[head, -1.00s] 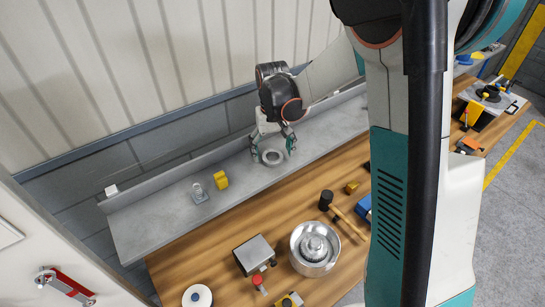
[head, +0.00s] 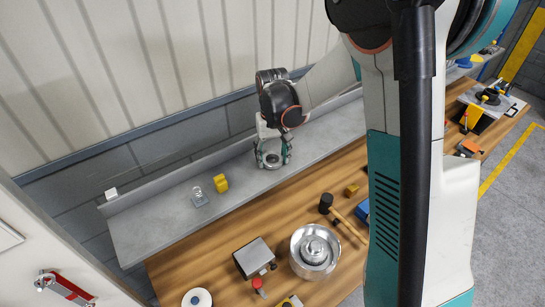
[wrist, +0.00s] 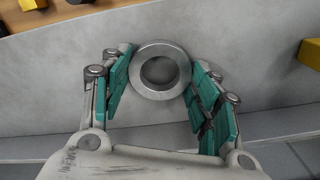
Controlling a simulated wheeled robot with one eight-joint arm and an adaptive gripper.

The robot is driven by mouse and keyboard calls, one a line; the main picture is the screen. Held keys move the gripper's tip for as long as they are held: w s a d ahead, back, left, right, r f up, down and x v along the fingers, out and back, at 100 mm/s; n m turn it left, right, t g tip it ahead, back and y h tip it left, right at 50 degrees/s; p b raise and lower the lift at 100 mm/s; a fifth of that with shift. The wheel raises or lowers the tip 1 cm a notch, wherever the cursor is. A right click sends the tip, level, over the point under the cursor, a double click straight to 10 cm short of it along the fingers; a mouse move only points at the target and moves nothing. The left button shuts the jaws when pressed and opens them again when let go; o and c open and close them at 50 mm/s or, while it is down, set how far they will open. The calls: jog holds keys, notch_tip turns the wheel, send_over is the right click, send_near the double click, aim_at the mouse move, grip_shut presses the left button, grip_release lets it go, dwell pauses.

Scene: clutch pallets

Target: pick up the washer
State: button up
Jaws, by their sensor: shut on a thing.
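The washer (wrist: 160,69) is a grey metal ring with a round hole. In the wrist view it sits between the fingertips of my gripper (wrist: 160,72), with a teal finger pad at each side of its rim. In the head view the washer (head: 271,162) shows at the end of my gripper (head: 272,158), over the grey shelf (head: 145,224). My gripper is shut on the washer. I cannot tell whether the washer is lifted clear of the shelf.
A yellow block (head: 220,183) and a small clear item (head: 198,196) stand on the shelf to the left. The wooden bench (head: 215,245) in front holds a mallet (head: 327,203), a round metal part (head: 315,251) and a grey box (head: 254,257). A wall rises behind the shelf.

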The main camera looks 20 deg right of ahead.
notch_tip(320, 180, up, 20)
dwell(0.4)
jog(key=shift+f, duration=0.2)
dwell(0.5)
